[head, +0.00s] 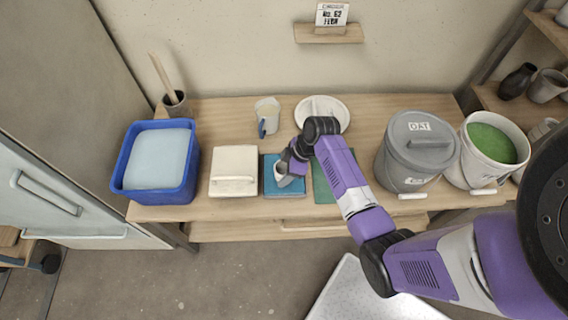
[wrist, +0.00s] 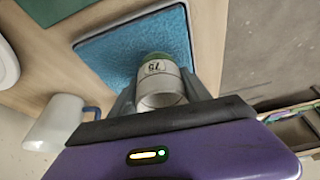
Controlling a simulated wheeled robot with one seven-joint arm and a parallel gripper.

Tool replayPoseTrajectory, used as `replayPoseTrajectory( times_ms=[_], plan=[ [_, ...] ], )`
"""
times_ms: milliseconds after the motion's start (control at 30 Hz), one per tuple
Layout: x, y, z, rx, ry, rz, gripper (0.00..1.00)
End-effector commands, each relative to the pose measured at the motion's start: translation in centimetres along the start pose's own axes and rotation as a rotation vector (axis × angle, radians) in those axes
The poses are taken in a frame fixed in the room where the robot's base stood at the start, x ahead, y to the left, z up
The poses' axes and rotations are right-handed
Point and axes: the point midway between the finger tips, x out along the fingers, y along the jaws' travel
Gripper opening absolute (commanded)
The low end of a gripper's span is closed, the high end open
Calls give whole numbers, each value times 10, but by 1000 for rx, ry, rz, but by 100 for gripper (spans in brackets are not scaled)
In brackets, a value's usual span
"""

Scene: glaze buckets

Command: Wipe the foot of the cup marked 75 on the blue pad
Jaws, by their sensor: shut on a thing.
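The cup marked 75 (wrist: 160,82) is pale with a black-and-white label and a green band at its far end. My gripper (wrist: 157,90) is shut on it, one finger on each side. The open mouth faces the wrist camera, and the green end points at the blue pad (wrist: 112,48). In the head view the cup (head: 284,179) is tilted over the blue pad (head: 284,190), below my gripper (head: 288,172). I cannot tell whether its foot touches the pad.
A green mat (head: 324,190) lies right of the pad, a white lidded box (head: 233,165) left. Behind stand another cup with a blue handle (head: 266,108) and a white plate (head: 339,107). A blue tub (head: 160,195), grey lidded bucket (head: 405,160) and green-filled bucket (head: 465,171) flank them.

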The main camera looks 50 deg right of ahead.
Motion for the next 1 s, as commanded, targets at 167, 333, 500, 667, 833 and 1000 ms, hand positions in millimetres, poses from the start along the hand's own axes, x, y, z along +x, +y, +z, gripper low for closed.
replayPoseTrajectory(
  times_ms=[167,333,500,667,833,1000],
  plan=[
    [-2,-10,0,1,0,1,7],
    [-1,-11,1,0,1,2,7],
    [-1,-11,1,0,1,2,7],
    [-8,-11,-2,0,1,2,7],
    [-23,-11,-9,-1,1,1,7],
    [-37,-11,-14,0,0,1,7]
  ],
)
